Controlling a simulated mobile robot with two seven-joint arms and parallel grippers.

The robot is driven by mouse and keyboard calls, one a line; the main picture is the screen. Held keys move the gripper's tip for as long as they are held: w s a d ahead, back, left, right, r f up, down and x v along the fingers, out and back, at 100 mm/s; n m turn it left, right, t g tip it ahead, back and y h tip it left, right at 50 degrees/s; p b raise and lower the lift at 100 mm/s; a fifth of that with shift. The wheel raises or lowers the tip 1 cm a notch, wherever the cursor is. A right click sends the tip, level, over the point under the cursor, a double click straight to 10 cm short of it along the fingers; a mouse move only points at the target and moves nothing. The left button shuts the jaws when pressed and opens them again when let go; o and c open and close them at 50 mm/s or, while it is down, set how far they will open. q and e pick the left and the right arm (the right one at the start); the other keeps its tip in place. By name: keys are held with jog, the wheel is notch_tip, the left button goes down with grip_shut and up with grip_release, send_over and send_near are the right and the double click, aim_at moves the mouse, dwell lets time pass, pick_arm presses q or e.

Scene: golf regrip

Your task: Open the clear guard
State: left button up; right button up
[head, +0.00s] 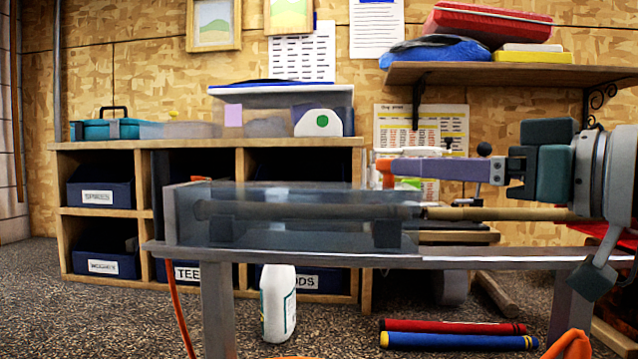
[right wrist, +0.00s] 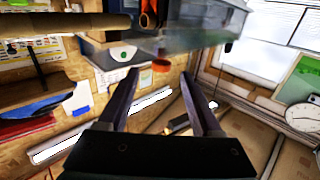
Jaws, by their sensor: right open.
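The clear guard (head: 300,208) lies closed over the bench fixture in the head view, and a golf shaft (head: 490,214) runs out of its right end. An orange-red piece (head: 386,180) stands at the guard's upper right. My right gripper (head: 392,165) comes in from the right with its fingers level, at that orange-red piece. In the right wrist view the gripper (right wrist: 160,82) is open, and the orange-red piece (right wrist: 161,65) shows between its fingertips; contact cannot be told. The guard (right wrist: 200,30) fills the top there. My left gripper is out of view.
The metal bench (head: 450,261) carries the fixture. A wooden cubby shelf (head: 145,212) with dark bins stands behind. A white bottle (head: 278,303) stands below the bench, and red and blue rolls (head: 455,341) lie on the floor. A wall shelf (head: 480,74) hangs above my right arm.

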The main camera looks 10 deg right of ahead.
aim_at(368, 185)
jog(key=p+x, duration=0.1)
jog(key=x, duration=0.8)
jog(key=shift+a, duration=0.1)
jog(key=shift+s, duration=0.1)
jog(key=shift+c, duration=0.2)
grip_shut()
dwell(0.9)
